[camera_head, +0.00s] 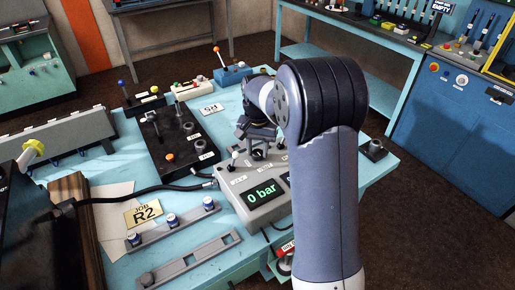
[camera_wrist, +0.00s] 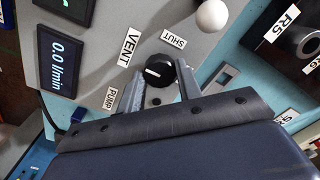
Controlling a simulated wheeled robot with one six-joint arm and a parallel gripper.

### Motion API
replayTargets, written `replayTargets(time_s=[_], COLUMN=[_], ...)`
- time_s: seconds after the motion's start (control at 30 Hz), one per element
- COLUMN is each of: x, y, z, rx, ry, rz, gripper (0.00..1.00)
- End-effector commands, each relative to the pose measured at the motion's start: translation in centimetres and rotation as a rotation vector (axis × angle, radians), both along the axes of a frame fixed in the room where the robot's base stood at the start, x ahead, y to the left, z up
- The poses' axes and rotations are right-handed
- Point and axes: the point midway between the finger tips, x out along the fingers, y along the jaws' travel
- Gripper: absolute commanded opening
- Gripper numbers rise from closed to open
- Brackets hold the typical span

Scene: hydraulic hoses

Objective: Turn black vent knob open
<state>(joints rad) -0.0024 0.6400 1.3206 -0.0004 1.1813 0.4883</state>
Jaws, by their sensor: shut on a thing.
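The black vent knob (camera_wrist: 158,70) is on the grey panel (camera_wrist: 200,55), near the labels VENT (camera_wrist: 130,47) and SHUT (camera_wrist: 173,39). A white mark shows on the left part of its face in the wrist view. My gripper (camera_wrist: 161,78) has one finger on each side of the knob and is shut on it. In the head view my gripper (camera_head: 258,142) is over the panel, and the knob is mostly hidden there. The pressure display (camera_head: 262,193) reads 0 bar. The flow display (camera_wrist: 65,60) reads 0.0 l/min.
A white ball-topped lever (camera_wrist: 211,15) stands close to the knob. A black valve block (camera_head: 178,140) is left of the panel on the blue bench. A black hose (camera_head: 150,188) runs to the panel's left side. A fitting (camera_head: 374,150) stands at the bench's right end.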

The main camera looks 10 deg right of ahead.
Motion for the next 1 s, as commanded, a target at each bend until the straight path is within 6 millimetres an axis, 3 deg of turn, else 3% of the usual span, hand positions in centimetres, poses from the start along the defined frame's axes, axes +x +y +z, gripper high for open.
replayTargets(time_s=[0.27, 0.3, 0.53, 0.83, 1.0], x=[0.1, 0.1, 0.0, 0.0, 0.1], y=[0.0, 0.0, 0.0, 0.0, 0.0], z=[0.1, 0.1, 0.0, 0.3, 2.5], rx=[0.001, 0.001, 0.000, 0.000, 0.000], ry=[-0.003, -0.003, -0.001, -0.002, -0.006], rz=[-0.003, -0.003, -0.001, -0.001, -0.001], gripper=[0.11, 0.36, 0.55, 0.55, 0.55])
